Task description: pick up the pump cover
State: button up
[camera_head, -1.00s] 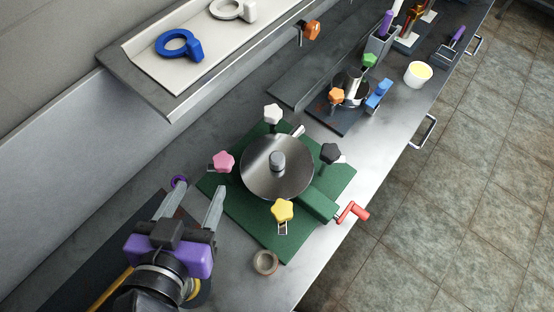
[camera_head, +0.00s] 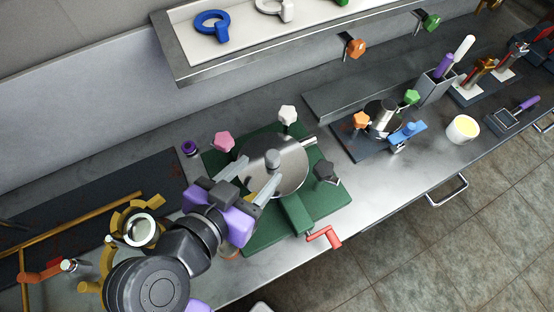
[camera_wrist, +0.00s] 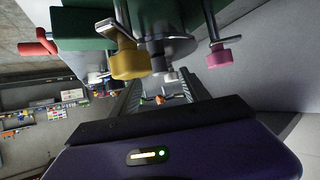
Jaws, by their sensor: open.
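The pump cover (camera_head: 262,153) is a round steel disc with a grey knob in its middle, lying on the green pump body (camera_head: 325,200). It also shows edge-on in the wrist view (camera_wrist: 173,47). A white clamp knob (camera_head: 288,114), a pink one (camera_head: 224,141) and a black one (camera_head: 326,172) stand around it. A yellow one (camera_wrist: 130,63) shows in the wrist view and is hidden behind my arm in the head view. My gripper (camera_head: 258,170) is open and empty. In the head picture its fingers overlap the cover's near side, close to the knob; contact cannot be told.
A red crank (camera_head: 325,236) sticks out at the pump's front. A small purple ring (camera_head: 189,148) lies to its left. A dark mat with brass parts (camera_head: 137,226) is at the left. A shelf with a blue ring wrench (camera_head: 211,26) is behind. A dark plate with a smaller pump (camera_head: 385,118) stands right.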

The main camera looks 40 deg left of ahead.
aim_at(268, 161)
jog(key=shift+p+x, duration=0.65)
jog(key=shift+x, duration=2.1)
grip_shut()
jog(key=shift+r, duration=0.1)
